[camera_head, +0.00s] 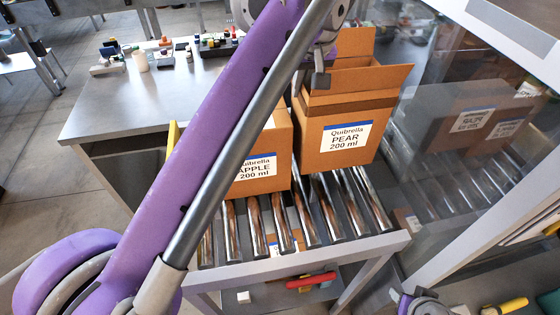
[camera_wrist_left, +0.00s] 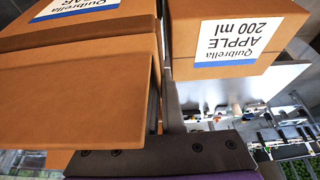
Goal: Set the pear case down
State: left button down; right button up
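The pear case (camera_head: 336,150) is an open brown carton with a "Quibrella PEAR 200 ml" label and raised flaps. It stands roughly upright over the roller conveyor; I cannot tell whether its base touches the rollers. My left gripper (camera_head: 321,82) is at its upper left edge, with the fingers close together on the carton's edge. In the left wrist view, the pear case (camera_wrist_left: 75,95) fills the left side, and its flap hides part of the gripper (camera_wrist_left: 163,100). A grey finger shows in the narrow gap beside the apple case (camera_wrist_left: 235,30). The right gripper (camera_head: 408,300) barely shows at the bottom.
The apple case (camera_head: 262,180) stands immediately left of the pear case on the roller conveyor (camera_head: 310,220), partly behind my left arm. Bare rollers lie in front of both cases. A transparent panel (camera_head: 450,110) borders the right side. A grey table (camera_head: 120,105) with small items is at the left.

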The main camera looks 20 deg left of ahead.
aim_at(299, 119)
pick_arm(q)
jog(key=x, duration=0.2)
jog(key=d+x, duration=0.1)
jog(key=x, duration=0.2)
jog(key=shift+f, duration=0.2)
jog(key=shift+s+f, duration=0.2)
jog(key=shift+s, duration=0.05)
jog(key=shift+f+b, duration=0.45)
jog(key=shift+f, duration=1.35)
pick_arm(e)
jog(key=shift+w+f, duration=0.1)
jog(key=shift+f, duration=0.7)
pick_arm(q)
jog(key=shift+f, duration=0.15)
jog(key=c, duration=1.4)
grip_release()
jog(key=shift+c, duration=0.2)
jog(key=shift+o, duration=0.6)
